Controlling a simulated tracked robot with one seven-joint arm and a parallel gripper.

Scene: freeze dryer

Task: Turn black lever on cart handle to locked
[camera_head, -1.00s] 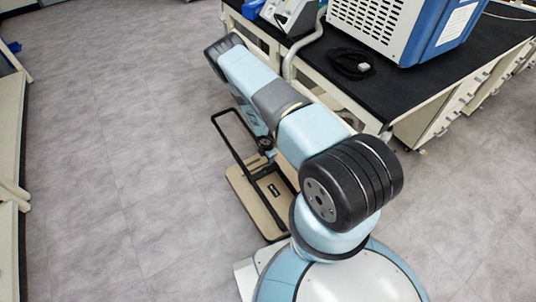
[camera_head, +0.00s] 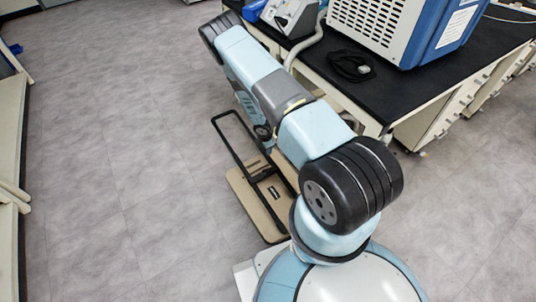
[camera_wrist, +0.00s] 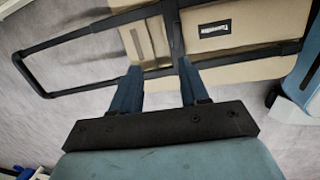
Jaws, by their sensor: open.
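The cart has a beige platform (camera_head: 262,220) and a black tubular handle (camera_head: 219,136), low on the floor beside the bench. In the wrist view the handle (camera_wrist: 90,33) runs from the left across the top, over the beige platform (camera_wrist: 245,20) with a small dark label. My gripper (camera_wrist: 159,72) is open and empty, its two blue fingers apart and pointing at the handle's black bars. The fingertips overlap the lower bar in the picture; I cannot tell whether they touch it. I cannot make out the black lever clearly. In the head view my arm hides part of the cart.
Pale furniture (camera_head: 10,130) lines the left edge. The grey floor (camera_head: 110,150) between is clear.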

